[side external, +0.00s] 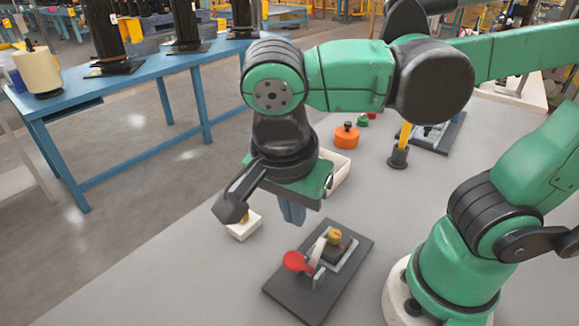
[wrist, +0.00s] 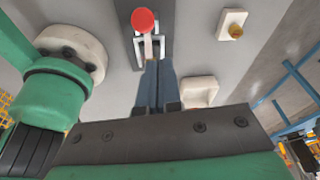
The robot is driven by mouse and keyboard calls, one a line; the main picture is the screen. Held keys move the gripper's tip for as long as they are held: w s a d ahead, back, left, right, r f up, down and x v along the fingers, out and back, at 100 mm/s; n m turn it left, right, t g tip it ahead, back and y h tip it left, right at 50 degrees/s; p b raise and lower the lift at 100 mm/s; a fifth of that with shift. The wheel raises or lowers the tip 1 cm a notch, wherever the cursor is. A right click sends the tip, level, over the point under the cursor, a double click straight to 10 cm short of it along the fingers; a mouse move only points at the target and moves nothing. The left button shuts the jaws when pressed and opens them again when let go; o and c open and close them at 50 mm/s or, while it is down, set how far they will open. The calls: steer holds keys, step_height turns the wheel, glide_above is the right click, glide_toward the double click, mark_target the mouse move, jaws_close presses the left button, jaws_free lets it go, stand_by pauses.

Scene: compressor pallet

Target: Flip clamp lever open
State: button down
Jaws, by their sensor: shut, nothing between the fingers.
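The clamp is mounted on a dark base plate (side external: 288,291) on the grey table. Its lever ends in a red knob (side external: 297,261), which points toward the left front in the side external view. A yellow-brown part (side external: 334,236) sits at the clamp's far end. In the wrist view the red knob (wrist: 144,20) is at the top centre, just beyond my fingertips. My gripper (side external: 293,218) is shut and empty, pointing down above and behind the plate. In the wrist view my gripper (wrist: 158,64) appears in line with the clamp. Any contact cannot be told.
A small white block with a yellow knob (side external: 243,225) is left of the plate. A white bin (side external: 341,170), an orange round part (side external: 347,136) and a yellow post on a dark base (side external: 398,157) stand farther back. The front left table is clear.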

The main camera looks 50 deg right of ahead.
steer(key=a+r, duration=0.3)
steer(key=a, duration=0.2)
steer(key=shift+s+r, duration=0.2)
steer(key=shift+r, duration=0.2)
steer(key=w+d+f+n+t+y, duration=0.1)
steer(key=w+d+f+n+t, duration=0.1)
steer(key=d+n, duration=0.5)
steer(key=w+d+f+n+t+y, duration=0.1)
steer(key=w+d+f+n+t, duration=0.2)
steer(key=w+d+n, duration=0.3)
steer(key=d+n+t, duration=0.1)
steer(key=n, duration=0.2)
steer(key=shift+d+f+y, duration=0.3)
steer(key=shift+d+y, duration=0.05)
steer(key=shift+y, duration=0.05)
